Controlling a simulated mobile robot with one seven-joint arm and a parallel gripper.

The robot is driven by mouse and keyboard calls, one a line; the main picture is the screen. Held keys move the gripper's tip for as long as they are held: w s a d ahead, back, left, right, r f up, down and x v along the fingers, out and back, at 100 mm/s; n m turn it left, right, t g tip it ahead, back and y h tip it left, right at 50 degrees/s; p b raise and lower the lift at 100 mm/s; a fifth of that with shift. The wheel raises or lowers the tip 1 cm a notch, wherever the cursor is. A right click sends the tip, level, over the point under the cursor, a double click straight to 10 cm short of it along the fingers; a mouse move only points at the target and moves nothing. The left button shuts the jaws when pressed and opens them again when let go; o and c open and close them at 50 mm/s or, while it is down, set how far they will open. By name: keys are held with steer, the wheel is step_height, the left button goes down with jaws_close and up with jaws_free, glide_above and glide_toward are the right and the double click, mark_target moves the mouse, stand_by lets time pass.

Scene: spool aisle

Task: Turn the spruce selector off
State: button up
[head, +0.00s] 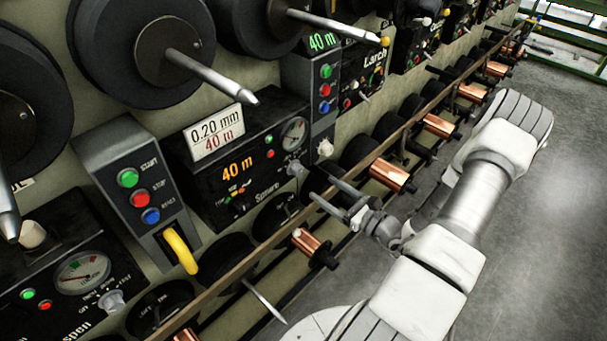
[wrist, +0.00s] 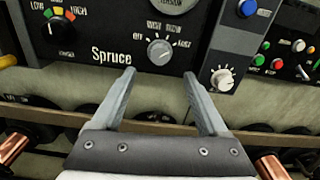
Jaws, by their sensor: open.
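The spruce selector (wrist: 160,51) is a round pale knob on the black panel marked "Spruce" (wrist: 111,56). Small white labels arc over it, with OFF at its upper left; the knob's exact setting is too small to tell. In the head view the selector (head: 295,168) is at the lower right of the Spruce panel (head: 222,172). My gripper (wrist: 159,73) is open and empty, its fingertips just below the selector in the wrist view and apart to either side of it. In the head view my gripper (head: 321,187) reaches to the panel's lower right corner.
A grey column with a white knob (wrist: 222,78) and a blue button (wrist: 247,8) stands to the right. A brown rail (head: 250,258) runs below the panels, with copper spools (head: 388,174) along it. Long metal spindles (head: 210,76) stick out above. The floor at right is clear.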

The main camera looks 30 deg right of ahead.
mark_target(301, 173)
steer(key=x, duration=0.8)
steer(key=shift+w+a, duration=0.15)
steer(key=shift+w, duration=0.25)
jaws_close()
